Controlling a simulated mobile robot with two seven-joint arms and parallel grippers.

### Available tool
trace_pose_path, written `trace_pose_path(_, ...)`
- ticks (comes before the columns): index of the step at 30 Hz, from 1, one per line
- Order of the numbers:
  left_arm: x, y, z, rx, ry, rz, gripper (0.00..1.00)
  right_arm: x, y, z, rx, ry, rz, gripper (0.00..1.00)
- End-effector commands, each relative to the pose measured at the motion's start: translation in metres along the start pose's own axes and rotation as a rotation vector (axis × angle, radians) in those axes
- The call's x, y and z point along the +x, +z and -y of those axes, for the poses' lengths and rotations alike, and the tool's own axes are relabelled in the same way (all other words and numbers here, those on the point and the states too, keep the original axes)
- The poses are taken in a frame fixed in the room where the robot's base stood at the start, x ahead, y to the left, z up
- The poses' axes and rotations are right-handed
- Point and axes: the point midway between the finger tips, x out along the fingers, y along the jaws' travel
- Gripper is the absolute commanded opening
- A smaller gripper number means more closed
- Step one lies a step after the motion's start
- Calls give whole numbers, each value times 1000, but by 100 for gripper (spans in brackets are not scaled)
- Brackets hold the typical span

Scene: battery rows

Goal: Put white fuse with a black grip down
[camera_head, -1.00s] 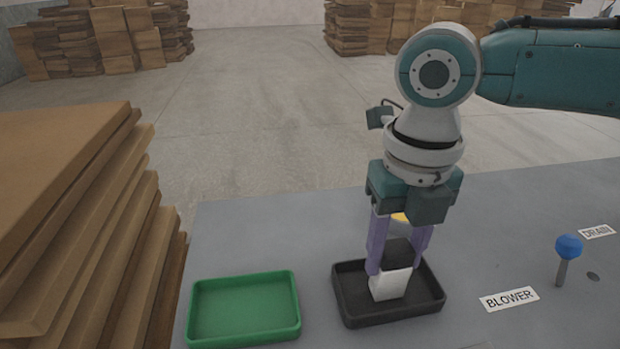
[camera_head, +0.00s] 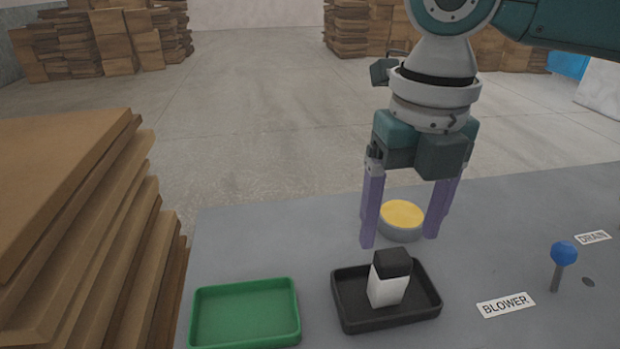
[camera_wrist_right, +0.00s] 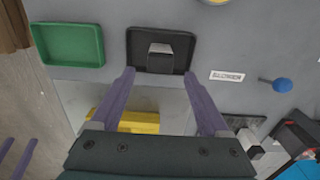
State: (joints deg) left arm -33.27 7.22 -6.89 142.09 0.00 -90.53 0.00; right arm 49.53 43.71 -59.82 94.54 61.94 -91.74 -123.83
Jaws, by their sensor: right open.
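The white fuse with a black grip (camera_head: 388,284) stands upright in the black tray (camera_head: 345,322), black end up. It also shows in the right wrist view (camera_wrist_right: 160,57), inside the black tray (camera_wrist_right: 134,62). My right gripper (camera_head: 401,240) is open and empty above the tray, its two purple fingers (camera_wrist_right: 170,100) apart and clear of the fuse. My left gripper is not in the head view.
A green tray (camera_head: 245,313) lies left of the black tray and looks empty. A round yellow-topped thing (camera_head: 402,217) is behind the fingers. A blue-knobbed lever (camera_head: 563,256) stands at the right by the BLOWER label (camera_head: 507,304). Stacked cardboard (camera_head: 70,215) rises at the left.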

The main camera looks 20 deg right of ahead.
Motion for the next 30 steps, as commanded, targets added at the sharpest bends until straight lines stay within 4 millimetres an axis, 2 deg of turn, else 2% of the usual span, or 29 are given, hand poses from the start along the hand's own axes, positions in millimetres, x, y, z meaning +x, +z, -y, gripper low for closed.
trace_pose_path(1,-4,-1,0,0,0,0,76,-14,1,0,-2,1,4,79)
trace_pose_path(3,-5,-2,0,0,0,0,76,-28,1,0,-2,2,3,79)
trace_pose_path(9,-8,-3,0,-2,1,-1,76,-53,0,0,0,0,1,79)
trace_pose_path(13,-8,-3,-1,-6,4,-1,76,-49,-8,-10,41,14,0,79)
trace_pose_path(17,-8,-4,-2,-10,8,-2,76,-23,-33,-42,231,85,5,79)
trace_pose_path(20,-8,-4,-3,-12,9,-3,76,-3,-62,-73,517,188,-6,79)
trace_pose_path(21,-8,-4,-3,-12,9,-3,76,3,-73,-83,660,234,-18,79)
trace_pose_path(24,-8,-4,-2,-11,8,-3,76,12,-97,-97,1059,334,-66,79)
trace_pose_path(27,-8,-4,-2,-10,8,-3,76,18,-115,-91,1510,401,-118,79)
trace_pose_path(30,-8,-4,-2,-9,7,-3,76,24,-130,-68,1951,429,-142,79)
